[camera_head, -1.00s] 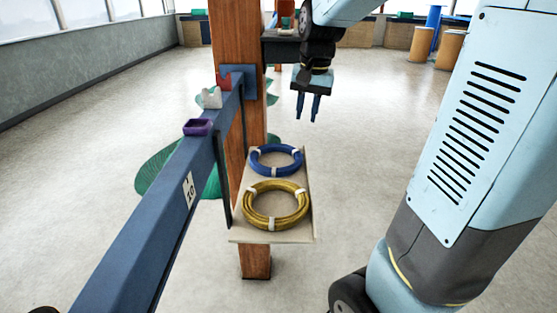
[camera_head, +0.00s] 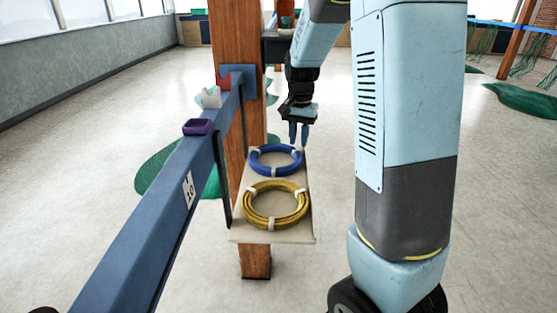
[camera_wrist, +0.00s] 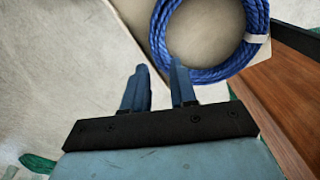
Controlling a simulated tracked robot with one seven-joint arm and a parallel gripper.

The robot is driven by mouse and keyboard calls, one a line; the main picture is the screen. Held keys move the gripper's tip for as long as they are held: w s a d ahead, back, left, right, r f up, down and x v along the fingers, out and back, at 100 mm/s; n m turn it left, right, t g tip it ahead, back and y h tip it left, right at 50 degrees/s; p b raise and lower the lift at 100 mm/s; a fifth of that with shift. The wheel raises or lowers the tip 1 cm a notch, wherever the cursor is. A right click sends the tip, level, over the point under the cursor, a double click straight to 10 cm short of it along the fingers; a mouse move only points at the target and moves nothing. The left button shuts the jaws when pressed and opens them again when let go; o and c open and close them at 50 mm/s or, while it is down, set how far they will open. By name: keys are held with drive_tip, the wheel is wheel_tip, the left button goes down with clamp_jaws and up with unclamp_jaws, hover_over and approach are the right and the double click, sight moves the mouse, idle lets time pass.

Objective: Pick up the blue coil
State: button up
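The blue coil (camera_head: 276,170) lies flat on the far part of a light shelf (camera_head: 240,237), with pale ties around it. It also shows in the wrist view (camera_wrist: 257,40) at the top right, cut off by the frame edge. My gripper (camera_head: 299,132) points down above and just beyond the coil's far right side. In the wrist view the two blue fingers (camera_wrist: 158,80) stand apart with nothing between them. The right fingertip overlaps the coil's edge in that view; I cannot tell whether they touch.
A yellow coil (camera_head: 274,222) lies on the near part of the shelf. A wooden post (camera_head: 238,110) and a blue beam (camera_head: 150,225) stand to the left. On the beam sit a purple square item (camera_head: 198,127), a white piece (camera_head: 211,97) and a red piece (camera_head: 223,82).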

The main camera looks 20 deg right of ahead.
sight(297, 160)
drive_tip(key=shift+s+a+f, duration=0.1)
drive_tip(key=shift+f, duration=1.6)
drive_tip(key=shift+s+a+f, duration=0.1)
drive_tip(key=shift+f, duration=1.6)
drive_tip(key=shift+c, duration=0.3)
clamp_jaws()
